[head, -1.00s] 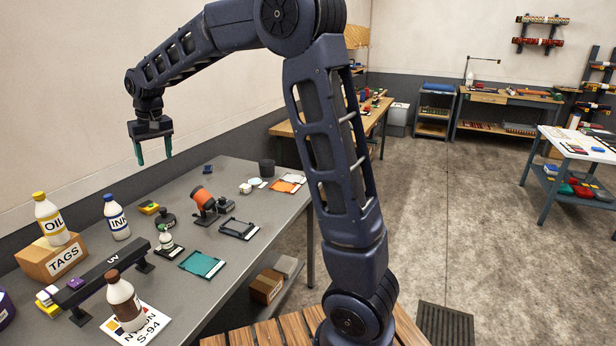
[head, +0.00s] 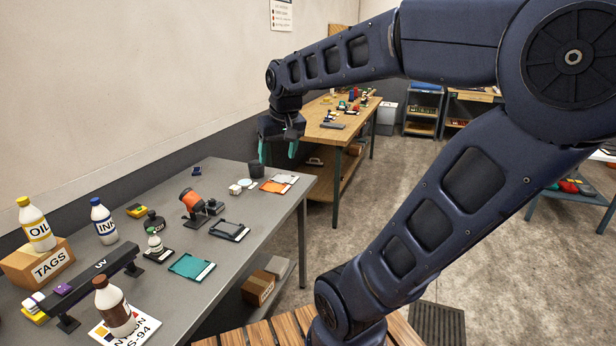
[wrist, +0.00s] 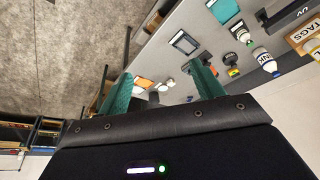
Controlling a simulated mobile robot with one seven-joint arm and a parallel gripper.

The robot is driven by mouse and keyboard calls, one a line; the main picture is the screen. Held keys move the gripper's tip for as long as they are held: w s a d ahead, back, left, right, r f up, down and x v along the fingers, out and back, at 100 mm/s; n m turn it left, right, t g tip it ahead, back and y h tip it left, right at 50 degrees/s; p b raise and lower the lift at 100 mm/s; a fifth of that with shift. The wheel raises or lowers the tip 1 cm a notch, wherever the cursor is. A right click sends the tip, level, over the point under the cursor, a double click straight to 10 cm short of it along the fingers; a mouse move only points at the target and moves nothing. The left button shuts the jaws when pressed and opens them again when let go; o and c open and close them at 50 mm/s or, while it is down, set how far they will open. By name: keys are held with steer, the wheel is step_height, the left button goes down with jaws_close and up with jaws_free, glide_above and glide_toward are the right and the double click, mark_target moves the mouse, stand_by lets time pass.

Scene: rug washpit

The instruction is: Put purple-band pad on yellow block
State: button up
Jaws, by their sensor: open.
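My gripper (head: 277,150) is open and empty, fingers pointing down, in the air near the far end of the grey bench. In the wrist view its green fingers (wrist: 163,84) are apart with nothing between them. A small purple piece (head: 63,289) sits at the left end of the black UV bar; I cannot tell whether it is the purple-band pad. A yellow piece (head: 36,317) lies under white pieces (head: 37,299) beside the bar. Which one is the yellow block is unclear. My gripper is far from all these.
The grey bench (head: 215,270) also holds an OIL bottle (head: 37,228), an INK bottle (head: 103,222), a TAGS box (head: 38,262), a brown-capped bottle (head: 113,305), a teal pad (head: 192,266) and a black cup (head: 256,169). A wooden table (head: 340,118) stands behind.

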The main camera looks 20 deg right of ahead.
steer(key=s+d+f+m, duration=0.1)
steer(key=s+d+f, duration=0.3)
steer(key=s, duration=0.4)
steer(key=shift+s+d+f+t+h, duration=0.15)
steer(key=shift+d+t+h, duration=0.15)
steer(key=shift+d, duration=0.25)
stand_by(0.6)
